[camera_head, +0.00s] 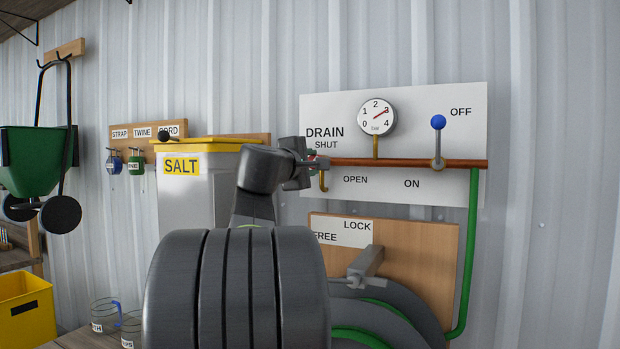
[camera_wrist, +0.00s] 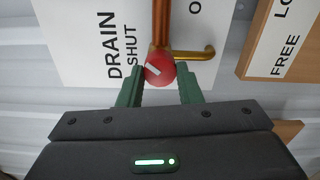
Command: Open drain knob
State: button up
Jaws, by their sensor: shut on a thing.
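The drain knob (camera_wrist: 160,70) is a small red round knob at the end of the copper pipe, with a slanted white mark on its face. In the wrist view my gripper (camera_wrist: 160,88) has one green finger on each side of the knob and is shut on it. In the head view my gripper (camera_head: 305,160) is at the left end of the copper pipe (camera_head: 400,163) and mostly hides the knob. The "DRAIN SHUT" label (camera_head: 325,137) is just above, and the "OPEN" label (camera_head: 355,180) is below right. A brass spout (camera_head: 323,182) bends down beside the knob.
On the white panel (camera_head: 465,140) are a dial gauge (camera_head: 376,117) and a blue-tipped lever (camera_head: 438,122) standing upright. Below is a wooden board (camera_head: 440,240) with a grey handle (camera_head: 366,263). A salt bin (camera_head: 190,195) stands close to the left of my arm.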

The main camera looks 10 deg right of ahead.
jog(key=m+b, duration=0.7)
jog(key=m, duration=0.3)
jog(key=shift+f+b, duration=0.15)
jog(key=shift+b, duration=0.15)
jog(key=shift+m, duration=0.5)
jog(key=o, duration=1)
jog(key=shift+c, duration=0.2)
jog(key=b+v, duration=0.2)
jog(key=v, duration=1.1)
jog(key=shift+s+a, duration=0.25)
jog(key=shift+s, duration=0.1)
